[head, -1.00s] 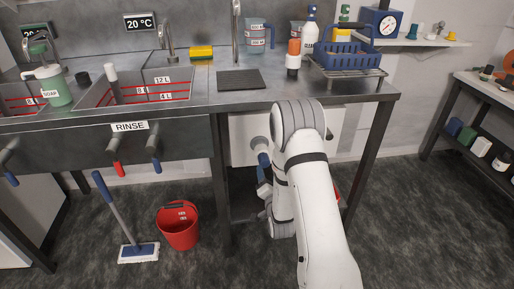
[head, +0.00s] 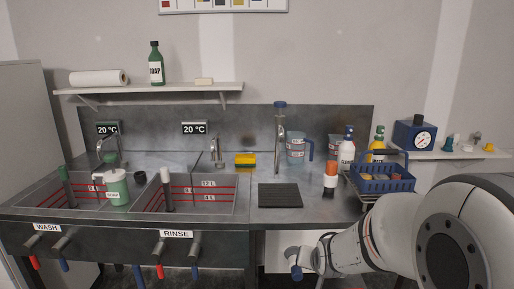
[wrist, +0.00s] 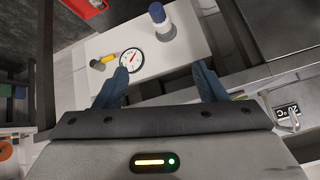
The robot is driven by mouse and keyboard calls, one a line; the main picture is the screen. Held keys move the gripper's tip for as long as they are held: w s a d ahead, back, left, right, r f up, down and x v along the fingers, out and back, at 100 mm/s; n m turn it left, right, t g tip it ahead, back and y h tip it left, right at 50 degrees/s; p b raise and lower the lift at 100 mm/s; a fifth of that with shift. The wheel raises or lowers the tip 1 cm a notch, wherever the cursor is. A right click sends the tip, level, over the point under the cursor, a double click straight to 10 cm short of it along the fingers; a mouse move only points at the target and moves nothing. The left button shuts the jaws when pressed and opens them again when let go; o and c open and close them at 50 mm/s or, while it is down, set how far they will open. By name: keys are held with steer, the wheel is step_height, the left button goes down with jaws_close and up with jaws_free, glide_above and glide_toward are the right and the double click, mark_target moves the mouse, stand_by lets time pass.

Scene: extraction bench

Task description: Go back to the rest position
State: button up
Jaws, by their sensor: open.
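My gripper (wrist: 163,82) is open in the wrist view, its two blue fingers apart with nothing between them. Beyond the fingers is a white unit (wrist: 190,55) with a round dial gauge (wrist: 131,61), a yellow-and-black handle (wrist: 103,60) and a blue-and-white cylindrical part (wrist: 161,20). The fingers look apart from these parts, though the left fingertip overlaps the gauge's edge in the picture. In the head view my arm reaches in from the lower right, with its wrist low in front of the bench; the fingers are hard to make out there.
The steel bench has a wash basin (head: 45,196) and a rinse basin (head: 212,208). A dark mat (head: 280,195), an orange-topped bottle (head: 330,178) and a blue basket (head: 384,181) stand near my arm. A wall shelf (head: 150,89) is above.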

steer(key=s+r+n+g+p, duration=0.1)
steer(key=s+r+g+p, duration=0.1)
steer(key=s+r, duration=0.4)
steer(key=s+r+n+g+p, duration=0.2)
steer(key=s+r, duration=0.5)
steer(key=s, duration=0.8)
steer(key=shift+g+p, duration=0.8)
steer(key=shift+p, duration=0.25)
steer(key=shift+s, duration=0.1)
steer(key=shift+c, duration=0.2)
